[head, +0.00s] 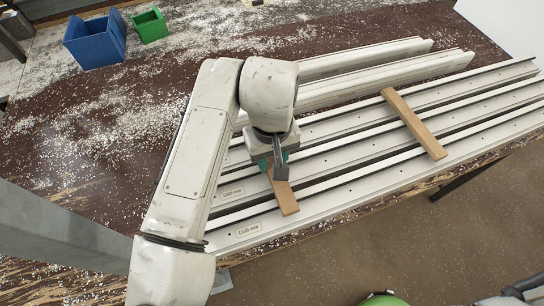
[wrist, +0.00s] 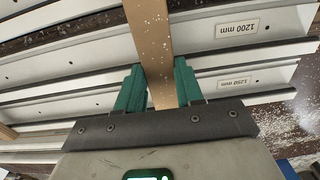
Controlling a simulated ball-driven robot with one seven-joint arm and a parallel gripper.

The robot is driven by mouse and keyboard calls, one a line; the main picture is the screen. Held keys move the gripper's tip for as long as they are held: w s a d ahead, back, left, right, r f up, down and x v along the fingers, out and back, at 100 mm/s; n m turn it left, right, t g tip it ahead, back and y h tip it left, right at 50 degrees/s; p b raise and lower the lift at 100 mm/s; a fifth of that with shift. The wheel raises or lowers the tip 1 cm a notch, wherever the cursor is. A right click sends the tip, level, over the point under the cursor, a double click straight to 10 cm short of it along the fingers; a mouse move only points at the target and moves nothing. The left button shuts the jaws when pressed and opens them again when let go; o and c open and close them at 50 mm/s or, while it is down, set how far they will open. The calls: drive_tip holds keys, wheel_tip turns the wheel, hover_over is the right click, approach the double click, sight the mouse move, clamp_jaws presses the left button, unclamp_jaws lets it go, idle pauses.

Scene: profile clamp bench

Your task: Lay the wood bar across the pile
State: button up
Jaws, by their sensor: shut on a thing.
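My gripper (head: 274,166) is above the left part of the pile of pale profiles (head: 345,182). Its green fingers are shut on a wood bar (head: 284,193), one on each long side, as the wrist view shows (wrist: 158,88). The held wood bar (wrist: 151,35) runs crosswise to the profiles. I cannot tell whether it touches them. Its far part is hidden by my gripper in the head view. A second wood bar (head: 414,124) lies across the profiles further right; a piece of wood also shows at the left edge of the wrist view (wrist: 6,133).
The profiles have dark slots and length labels, such as 1200 mm (wrist: 238,28). A blue bin (head: 95,42) and a green bin (head: 150,25) stand at the back left. White chips litter the brown bench (head: 100,140). The bench's front edge runs just below the pile.

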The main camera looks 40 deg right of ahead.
drive_tip(key=shift+f, duration=0.3)
drive_tip(key=shift+f, duration=0.2)
drive_tip(key=o, duration=1.1)
drive_tip(key=shift+c, duration=0.2)
drive_tip(key=shift+r, duration=0.1)
wheel_tip(320, 180, up, 12)
drive_tip(key=shift+r, duration=0.1)
